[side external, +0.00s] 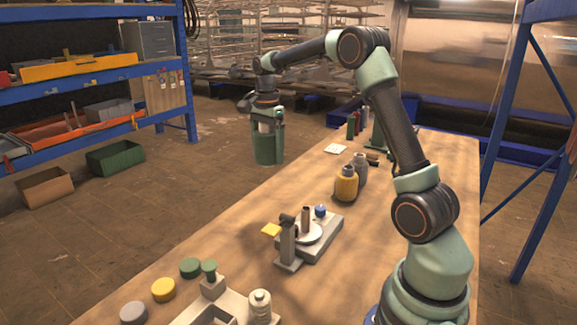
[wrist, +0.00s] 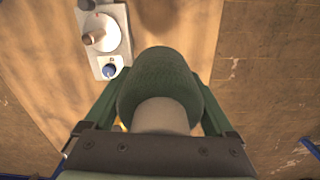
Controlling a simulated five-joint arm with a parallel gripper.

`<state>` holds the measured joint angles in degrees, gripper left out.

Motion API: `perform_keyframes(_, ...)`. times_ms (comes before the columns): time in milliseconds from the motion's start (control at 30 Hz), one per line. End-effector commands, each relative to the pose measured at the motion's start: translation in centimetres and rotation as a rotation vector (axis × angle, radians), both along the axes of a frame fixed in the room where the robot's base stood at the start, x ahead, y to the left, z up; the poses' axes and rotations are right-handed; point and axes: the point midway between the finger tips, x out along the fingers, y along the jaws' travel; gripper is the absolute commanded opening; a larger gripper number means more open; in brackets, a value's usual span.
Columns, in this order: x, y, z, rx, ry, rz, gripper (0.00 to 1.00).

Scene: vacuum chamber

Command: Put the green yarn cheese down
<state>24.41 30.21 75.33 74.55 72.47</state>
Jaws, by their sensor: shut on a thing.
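The green yarn cheese (side external: 266,150) is a dark green ribbed cylinder, hanging roughly upright below my wrist in the side view. In the wrist view the green yarn cheese (wrist: 158,76) fills the middle, with a pale core end facing the camera. My gripper (side external: 269,136) is shut on it, with one green finger on each side. In the side view the cheese appears off the table's left edge, in the air. The wrist view shows it overlapping wood and floor. Its underside is hidden.
The wooden table (side external: 405,240) bears a yellow cone (side external: 346,184), a grey cone (side external: 361,167) and a turntable device (side external: 309,234). That device also shows in the wrist view (wrist: 104,32). Green, yellow and grey discs (side external: 163,289) lie at the front left. A blue shelf (side external: 70,92) stands left.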

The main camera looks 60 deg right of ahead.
Motion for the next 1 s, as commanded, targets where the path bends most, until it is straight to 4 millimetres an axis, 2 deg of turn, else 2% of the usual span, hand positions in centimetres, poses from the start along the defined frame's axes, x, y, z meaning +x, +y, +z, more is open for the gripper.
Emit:
perform_keyframes(33,1.1,0.0,0.2,0.0,-0.001,0.0,0.25)
perform_keyframes(200,3.3,0.0,0.7,0.0,-0.001,-0.006,0.25)
perform_keyframes(467,4.6,0.1,0.7,0.0,0.0,-0.01,0.25)
perform_keyframes(567,4.6,0.1,-0.7,0.001,0.003,-0.011,0.25)
perform_keyframes(1000,4.5,0.1,-11.2,0.001,0.003,-0.011,0.25)
